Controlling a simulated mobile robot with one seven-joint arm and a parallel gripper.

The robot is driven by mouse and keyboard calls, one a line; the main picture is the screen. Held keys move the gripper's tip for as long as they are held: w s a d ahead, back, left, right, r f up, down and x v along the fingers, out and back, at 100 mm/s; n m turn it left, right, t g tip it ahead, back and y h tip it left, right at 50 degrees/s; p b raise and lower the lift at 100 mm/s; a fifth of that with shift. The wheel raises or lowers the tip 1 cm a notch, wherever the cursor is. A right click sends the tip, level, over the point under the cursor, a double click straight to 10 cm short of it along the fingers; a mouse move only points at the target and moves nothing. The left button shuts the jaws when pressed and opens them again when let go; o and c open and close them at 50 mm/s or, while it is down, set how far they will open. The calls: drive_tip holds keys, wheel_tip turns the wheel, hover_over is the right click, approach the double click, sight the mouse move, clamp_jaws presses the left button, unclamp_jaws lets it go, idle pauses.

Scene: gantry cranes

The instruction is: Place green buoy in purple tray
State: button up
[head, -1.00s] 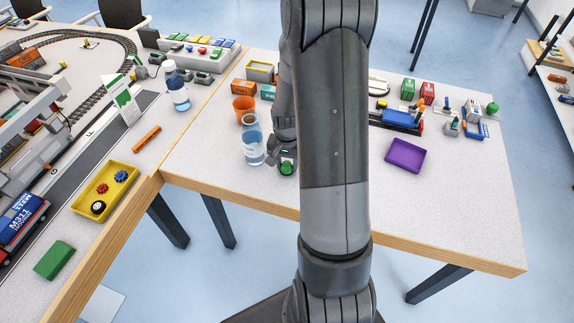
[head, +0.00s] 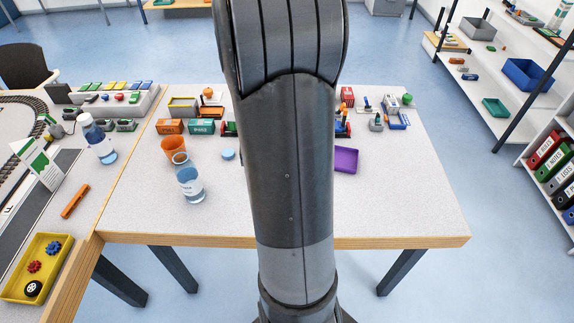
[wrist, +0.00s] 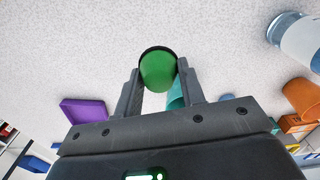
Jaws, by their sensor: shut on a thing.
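In the wrist view my gripper (wrist: 158,82) is shut on a round green thing, the green buoy (wrist: 158,70), held between its two fingertips. In the head view my own arm hides both the gripper and the buoy. The purple tray (head: 346,160) lies empty on the table just right of my arm, its left edge close to the arm's outline. The tray also shows at the left of the wrist view (wrist: 84,110), apart from the gripper.
A clear bottle (head: 189,180), an orange cup (head: 173,148) and a blue disc (head: 228,154) stand left of my arm. Small containers (head: 201,127) and toy vehicles line the back. Another green round thing (head: 407,98) sits back right. The table's front right is clear.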

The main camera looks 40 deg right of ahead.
drive_tip(key=s+d+m, duration=0.5)
drive_tip(key=d, duration=0.5)
drive_tip(key=s+d+m, duration=0.6)
drive_tip(key=d, duration=0.5)
drive_tip(key=s+d+m, duration=0.5)
drive_tip(key=d, duration=0.5)
hover_over(341, 160)
wheel_tip(341, 160, down, 6)
drive_tip(key=shift+s+d+f, duration=0.1)
drive_tip(key=shift+f, duration=2.05)
drive_tip(key=shift+f, duration=0.1)
drive_tip(key=o, duration=1)
wheel_tip(341, 160, up, 12)
